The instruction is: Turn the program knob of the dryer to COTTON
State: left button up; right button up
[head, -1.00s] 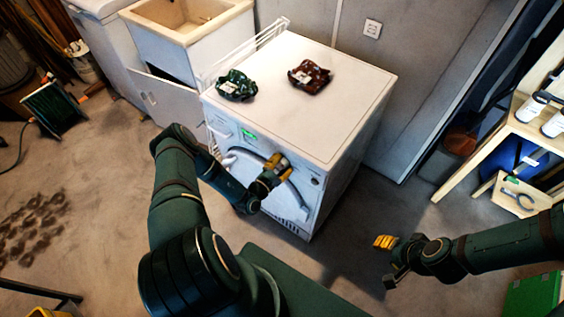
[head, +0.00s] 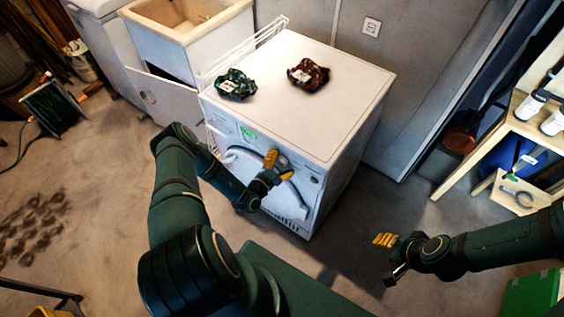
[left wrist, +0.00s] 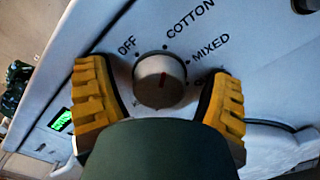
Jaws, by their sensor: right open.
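The white dryer (head: 340,110) stands in the middle of the head view, with its door and control panel facing me. The pale round program knob (left wrist: 158,82) shows in the left wrist view with a red mark on its face. OFF, COTTON (left wrist: 190,20) and MIXED are printed around it; another label at the right is partly hidden. Which label the mark points to is hard to tell. My left gripper (head: 271,168) is at the panel, open, with one yellow finger on each side of the knob and visible gaps. My right gripper (head: 386,259) is open and empty above the floor.
A green cloth bundle (head: 236,84) and a dark red one (head: 308,75) lie on the dryer top. A white rack (head: 245,52) and a sink (head: 185,22) are at its left. A wooden shelf unit (head: 528,130) stands at the right.

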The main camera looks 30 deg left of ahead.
pick_arm(q)
jog(key=shift+s, duration=0.1)
jog(key=s, duration=1.1)
jog(key=shift+s+a, duration=0.35)
jog(key=shift+a, duration=0.1)
